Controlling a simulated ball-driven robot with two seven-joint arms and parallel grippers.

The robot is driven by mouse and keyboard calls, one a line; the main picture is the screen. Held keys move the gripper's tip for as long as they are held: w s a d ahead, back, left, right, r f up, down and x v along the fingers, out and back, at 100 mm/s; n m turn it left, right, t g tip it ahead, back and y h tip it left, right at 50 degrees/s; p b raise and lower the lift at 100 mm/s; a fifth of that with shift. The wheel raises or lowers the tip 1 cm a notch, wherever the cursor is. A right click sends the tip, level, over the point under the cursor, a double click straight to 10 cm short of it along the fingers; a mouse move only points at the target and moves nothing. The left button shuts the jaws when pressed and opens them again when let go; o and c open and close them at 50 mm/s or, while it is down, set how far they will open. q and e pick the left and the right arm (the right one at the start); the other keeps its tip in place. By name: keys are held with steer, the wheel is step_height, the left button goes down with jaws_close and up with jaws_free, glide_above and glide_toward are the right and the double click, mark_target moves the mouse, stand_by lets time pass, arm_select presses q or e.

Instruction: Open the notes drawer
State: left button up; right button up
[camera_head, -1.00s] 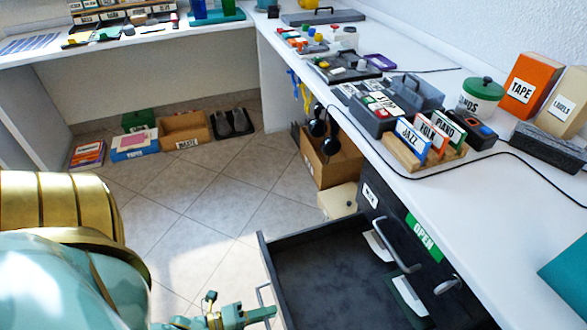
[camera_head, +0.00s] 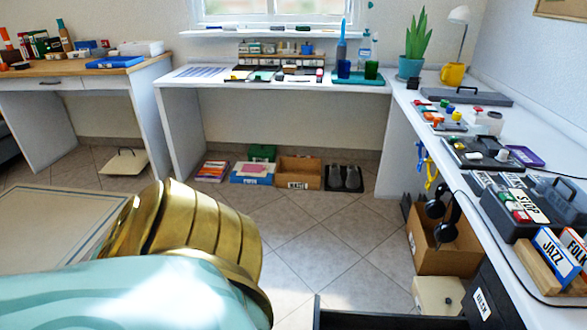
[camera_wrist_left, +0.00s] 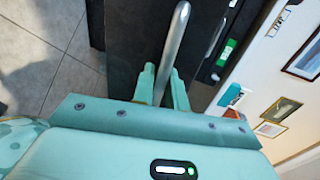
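In the left wrist view a silver bar handle (camera_wrist_left: 178,35) stands on a dark drawer front (camera_wrist_left: 130,45). My left gripper (camera_wrist_left: 161,72) has its two teal fingers on both sides of this bar, close against it, and looks shut on it. The open drawer's dark rim (camera_head: 390,319) shows at the bottom of the head view; its inside is mostly out of frame. The dark cabinet (camera_head: 488,295) is at the lower right. No notes label is readable. My left gripper is outside the head view, and my right gripper is in neither view.
A cardboard box (camera_head: 447,250) with headphones and a cream box (camera_head: 438,295) stand beside the cabinet. The white desk (camera_head: 500,125) above holds labelled boxes and a cable. The tiled floor (camera_head: 320,225) in the middle is clear.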

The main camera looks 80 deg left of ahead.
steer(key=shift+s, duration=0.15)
